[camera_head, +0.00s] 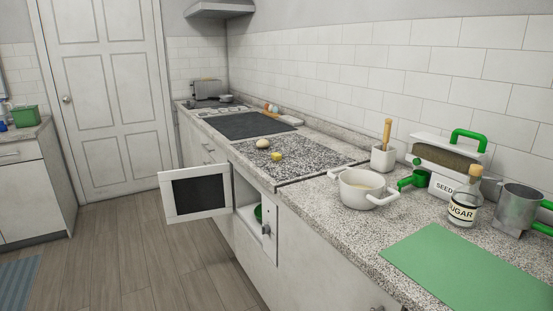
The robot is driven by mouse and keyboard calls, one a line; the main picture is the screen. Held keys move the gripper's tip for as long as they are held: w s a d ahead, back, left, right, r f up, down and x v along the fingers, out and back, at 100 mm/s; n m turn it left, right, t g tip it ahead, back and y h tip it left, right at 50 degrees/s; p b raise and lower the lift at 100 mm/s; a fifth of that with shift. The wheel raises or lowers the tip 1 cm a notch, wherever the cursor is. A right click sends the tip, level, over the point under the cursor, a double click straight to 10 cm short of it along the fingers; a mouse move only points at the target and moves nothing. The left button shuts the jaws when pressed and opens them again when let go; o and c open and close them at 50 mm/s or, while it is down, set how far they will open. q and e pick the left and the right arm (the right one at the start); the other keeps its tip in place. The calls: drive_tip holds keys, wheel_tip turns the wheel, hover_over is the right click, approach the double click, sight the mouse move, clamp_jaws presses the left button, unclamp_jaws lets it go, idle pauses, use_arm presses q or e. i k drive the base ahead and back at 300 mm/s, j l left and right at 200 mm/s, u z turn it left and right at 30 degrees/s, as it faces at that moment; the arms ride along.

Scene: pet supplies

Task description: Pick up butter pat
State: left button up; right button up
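A small yellow block, which looks like the butter pat (277,156), lies on the speckled countertop (310,157), above and to the right of the open microwave. A pale round item, like a bun or potato (263,143), lies just behind it to the left. The two look close but apart. Neither of my grippers shows in the head view.
An open microwave door (195,193) sticks out from the counter front, with a green item (258,213) inside.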

sight(275, 157)
drive_tip(key=i+j+z, duration=0.15)
drive_tip(key=z, duration=0.75)
drive_tip(key=i+j+z, duration=0.1)
drive_tip(key=j+z, duration=0.45)
drive_tip(key=i+j+z, duration=0.2)
drive_tip(key=j, duration=0.6)
drive_tip(key=j+z, duration=0.2)
drive_tip(key=j, duration=0.6)
drive_tip(key=k, duration=0.05)
